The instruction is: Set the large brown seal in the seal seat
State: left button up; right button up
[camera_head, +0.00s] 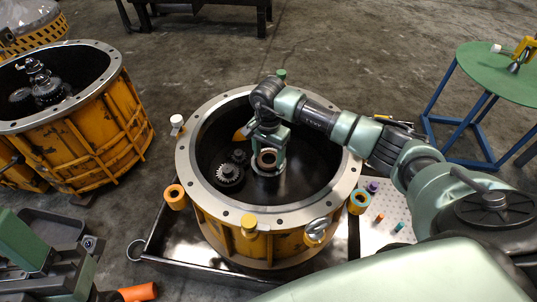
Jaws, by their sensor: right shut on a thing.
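The large brown seal (267,159) is a small brown ring with a dark centre, seen inside the open orange transmission housing (213,229). My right gripper (268,152) reaches down into the housing from the right and is shut on the seal, with its jaws around it. The seal is near the housing floor; I cannot tell whether it touches anything below. The seal seat cannot be made out and may be hidden by the gripper. My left gripper (88,246) is at the lower left, partly cut off, outside the housing; its jaw state is unclear.
Dark gears (229,174) stand inside the housing, left of the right gripper. The housing's grey rim (188,152) surrounds the arm and carries several small coloured parts. A dark tray (160,243) lies beneath. A second orange housing (85,140) stands left; a green table (490,70) stands right.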

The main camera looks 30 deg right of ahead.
jog(key=shift+f, duration=0.15)
jog(key=o, duration=1.4)
jog(key=shift+o, duration=0.2)
notch_tip(320, 180, up, 8)
jog(key=p, duration=0.2)
jog(key=shift+f+p, duration=0.1)
jog(key=shift+p, duration=0.3)
